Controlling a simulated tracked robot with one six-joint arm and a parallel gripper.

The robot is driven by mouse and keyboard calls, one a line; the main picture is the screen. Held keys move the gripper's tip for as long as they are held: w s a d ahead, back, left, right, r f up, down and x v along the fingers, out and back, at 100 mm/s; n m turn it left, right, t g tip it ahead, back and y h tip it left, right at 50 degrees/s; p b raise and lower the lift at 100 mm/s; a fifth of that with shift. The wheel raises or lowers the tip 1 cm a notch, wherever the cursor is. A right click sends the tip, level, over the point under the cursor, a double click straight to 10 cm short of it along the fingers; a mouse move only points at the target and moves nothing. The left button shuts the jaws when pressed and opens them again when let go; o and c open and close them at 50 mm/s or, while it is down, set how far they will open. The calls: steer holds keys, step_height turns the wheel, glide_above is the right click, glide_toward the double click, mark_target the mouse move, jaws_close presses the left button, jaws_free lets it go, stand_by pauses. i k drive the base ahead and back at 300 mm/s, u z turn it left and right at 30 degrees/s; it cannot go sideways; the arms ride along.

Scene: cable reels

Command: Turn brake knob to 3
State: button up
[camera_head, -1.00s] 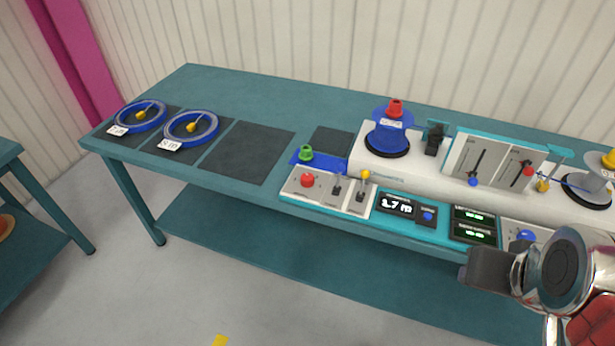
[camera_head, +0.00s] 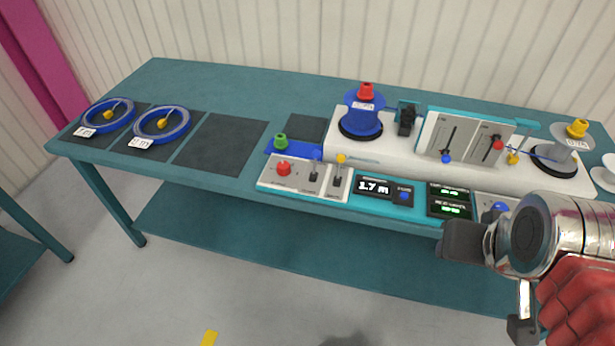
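A blue knob (camera_head: 501,208) sits on a grey panel at the right end of the teal console front. The panel's markings are too small to read, and my gripper covers part of it, so I cannot tell whether this is the brake knob or what number it points to. My gripper (camera_head: 494,286) is at the lower right, in front of the table edge and close to this knob in the picture. Its two dark fingertips are apart with nothing between them. A red knob (camera_head: 284,168) and two small levers are on the left control panel (camera_head: 264,181).
A blue reel (camera_head: 361,122) and a grey reel (camera_head: 570,141) stand on the white machine. Upright slider panels (camera_head: 468,139) stand between them. A display (camera_head: 374,188) reads 1.7 m. Two blue cable rings (camera_head: 162,124) lie at the table's left.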

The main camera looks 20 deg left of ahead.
mark_target(283, 168)
steer(key=k, duration=0.65)
steer(key=u, duration=0.1)
steer(key=i, duration=0.6)
steer(key=u, duration=0.65)
steer(key=i, duration=0.65)
steer(key=u, duration=0.45)
